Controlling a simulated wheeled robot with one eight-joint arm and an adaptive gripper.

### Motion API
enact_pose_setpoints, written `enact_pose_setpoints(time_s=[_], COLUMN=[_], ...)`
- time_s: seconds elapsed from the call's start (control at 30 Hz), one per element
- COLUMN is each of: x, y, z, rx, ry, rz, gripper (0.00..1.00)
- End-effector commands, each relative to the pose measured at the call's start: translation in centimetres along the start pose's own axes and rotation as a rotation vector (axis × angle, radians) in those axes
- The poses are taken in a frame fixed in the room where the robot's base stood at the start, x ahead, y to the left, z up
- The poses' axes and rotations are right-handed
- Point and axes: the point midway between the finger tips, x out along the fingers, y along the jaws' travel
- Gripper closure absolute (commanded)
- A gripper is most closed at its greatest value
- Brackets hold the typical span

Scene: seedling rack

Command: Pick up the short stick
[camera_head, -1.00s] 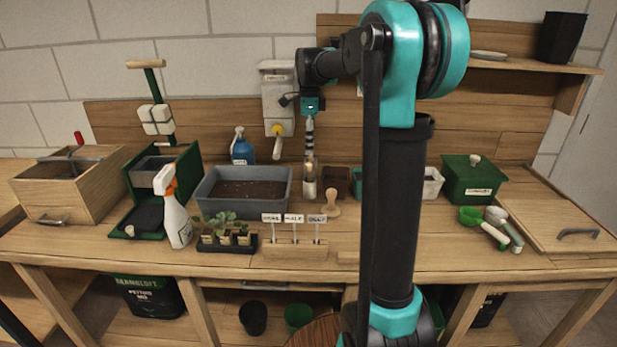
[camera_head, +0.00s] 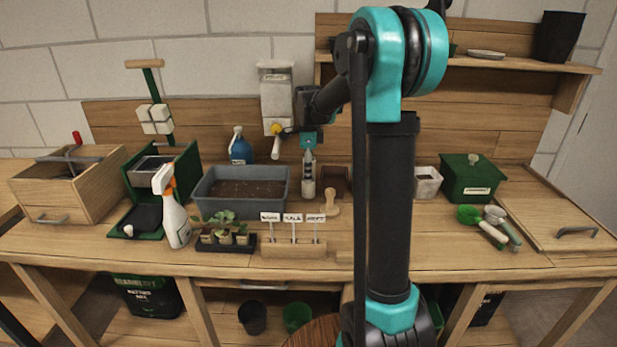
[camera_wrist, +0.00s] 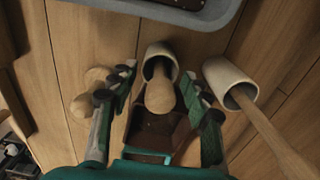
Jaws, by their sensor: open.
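A short wooden stick with a rounded end (camera_wrist: 160,95) stands in a white cup (camera_wrist: 157,52) in the wrist view. My gripper (camera_wrist: 158,82) is open, with one finger on each side of this stick. I cannot tell whether either finger touches it. In the head view my gripper (camera_head: 308,163) points down just above a pale cup (camera_head: 308,188), and the stick is hidden there. A second white cup (camera_wrist: 228,80) to the right in the wrist view holds a longer wooden stick (camera_wrist: 268,138).
A brown pot (camera_wrist: 150,128) lies close below the short stick in the wrist view. A wooden knobbed tool (camera_wrist: 82,104) is left of my gripper. A grey soil tray (camera_head: 243,204) and labelled marker stand (camera_head: 294,249) are nearby. My arm hides part of the bench.

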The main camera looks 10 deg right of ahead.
Motion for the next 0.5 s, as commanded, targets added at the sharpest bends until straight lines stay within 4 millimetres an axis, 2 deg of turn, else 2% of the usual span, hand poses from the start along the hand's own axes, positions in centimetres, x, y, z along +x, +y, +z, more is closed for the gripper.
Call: enact_pose_setpoints(time_s=[0.13, 0.5], x=[-0.03, -0.05], y=[-0.01, -0.01], z=[0.00, -0.01], rx=[0.000, 0.000], ry=[0.000, 0.000], rz=[0.000, 0.000], gripper=[0.54, 1.00])
